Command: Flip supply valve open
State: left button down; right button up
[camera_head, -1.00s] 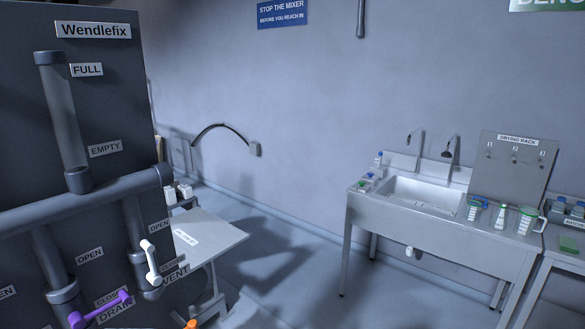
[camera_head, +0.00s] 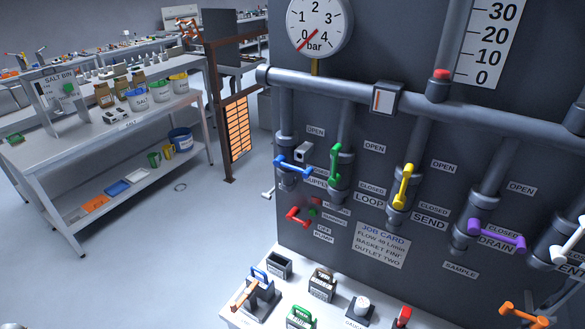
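The supply valve has a blue handle (camera_head: 293,166) on the leftmost vertical pipe of the dark panel. The handle lies crosswise to its pipe, tilted slightly down to the right. A SUPPLY label (camera_head: 317,183), partly covered, is below it, and an OPEN label (camera_head: 315,132) is above. A small grey block (camera_head: 303,151) sits right beside the handle. The gauge (camera_head: 318,25) above has its red needle near 0 bar. Neither of my grippers is in view.
The green (camera_head: 336,162) and yellow (camera_head: 403,186) handles stand along their pipes; the purple handle (camera_head: 497,236) is crosswise. A red handle (camera_head: 298,217) is below supply. A bench (camera_head: 250,318) with small items stands under the panel.

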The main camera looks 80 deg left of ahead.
aim_at(280, 161)
jog(key=u, duration=2.75)
